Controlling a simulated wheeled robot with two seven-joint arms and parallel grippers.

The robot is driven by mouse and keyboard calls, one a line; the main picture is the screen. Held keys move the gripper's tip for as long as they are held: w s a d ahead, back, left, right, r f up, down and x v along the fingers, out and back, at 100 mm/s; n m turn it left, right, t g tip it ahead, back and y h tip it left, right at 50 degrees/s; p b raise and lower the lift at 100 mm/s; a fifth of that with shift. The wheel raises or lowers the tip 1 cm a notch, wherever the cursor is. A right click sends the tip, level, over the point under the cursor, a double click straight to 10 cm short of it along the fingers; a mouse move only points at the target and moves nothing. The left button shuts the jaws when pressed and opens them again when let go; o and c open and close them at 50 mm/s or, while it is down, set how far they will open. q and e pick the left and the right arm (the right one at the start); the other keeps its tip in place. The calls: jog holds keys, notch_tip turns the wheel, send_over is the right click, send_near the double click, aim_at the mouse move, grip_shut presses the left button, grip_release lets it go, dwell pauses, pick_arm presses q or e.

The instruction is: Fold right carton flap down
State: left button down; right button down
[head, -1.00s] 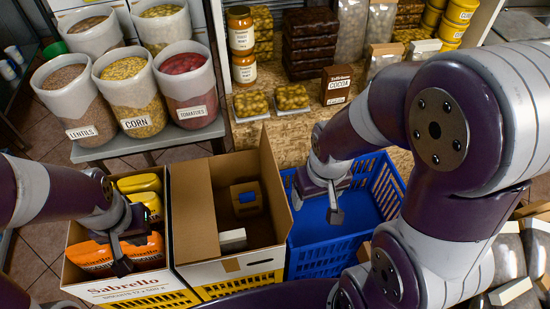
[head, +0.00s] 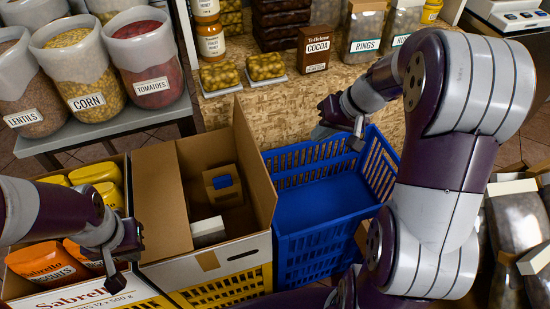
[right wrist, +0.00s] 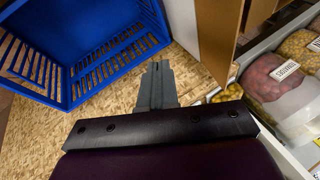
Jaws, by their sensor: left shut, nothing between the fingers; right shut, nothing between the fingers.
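The open brown carton (head: 205,255) stands between the biscuit carton and a blue basket. Its right flap (head: 254,165) stands up, with its far corner highest. Its left flap (head: 160,200) is also raised. Inside lie a brown box with a blue patch (head: 222,186) and a white box (head: 208,231). My right gripper (head: 357,138) is shut and empty above the blue basket's far rim, right of the flap and apart from it. My left gripper (head: 138,244) is shut and empty at the carton's left edge.
The blue basket (head: 325,215) looks empty and stands close to the carton's right. The biscuit carton (head: 95,298) holds orange and yellow packs. Behind are a chipboard counter (head: 270,115) with jars and packs, and bins of lentils, corn and tomatoes.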

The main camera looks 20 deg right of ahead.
notch_tip(320, 180, up, 5)
jog(key=w+a+n+t+y, duration=0.1)
jog(key=w+a+n+y, duration=0.1)
jog(key=n, duration=0.1)
jog(key=n+b, duration=0.1)
jog(key=b, duration=0.2)
send_over(251, 155)
jog(key=d, duration=0.4)
notch_tip(251, 155, down, 8)
jog(key=shift+w+r, duration=0.15)
jog(key=shift+r, duration=0.1)
jog(key=shift+a+r, duration=0.1)
jog(key=shift+a, duration=0.05)
